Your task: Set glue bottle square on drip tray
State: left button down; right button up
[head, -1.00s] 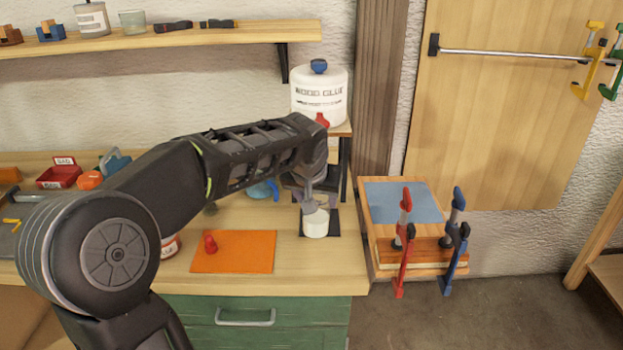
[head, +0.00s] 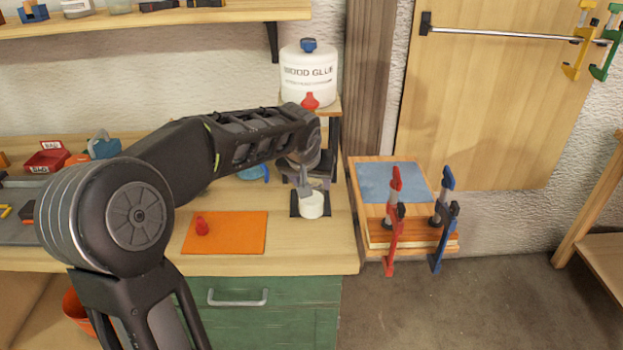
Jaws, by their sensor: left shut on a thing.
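The glue bottle (head: 312,206) is small and white; its top is partly hidden by my left gripper. My left gripper (head: 307,190) is shut on the bottle, coming from above and behind my arm. The bottle is over the front middle of the drip tray (head: 296,204), a small black square on the bench. I cannot tell whether its base touches the tray. My right gripper is not in view.
The wood glue jug (head: 309,80) with a red tap stands on a raised stand behind the tray. An orange mat (head: 240,233) with a red cap (head: 202,226) lies to the left. Clamped boards (head: 410,225) stand to the right of the bench.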

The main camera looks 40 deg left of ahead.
pick_arm(q)
jog(key=w+a+f+p, duration=0.2)
jog(key=w+a+f, duration=0.1)
jog(key=w+a, duration=0.3)
jog(key=shift+w+f+p, duration=0.35)
jog(key=shift+w, duration=0.5)
jog(key=shift+f+b, duration=0.55)
jog(key=shift+f, duration=0.05)
jog(key=shift+c, duration=2.2)
grip_release()
jog(key=shift+s+d, duration=0.1)
jog(key=b+v, duration=0.1)
jog(key=v, duration=0.6)
jog(key=shift+r, duration=0.3)
jog(key=shift+s+d, duration=0.1)
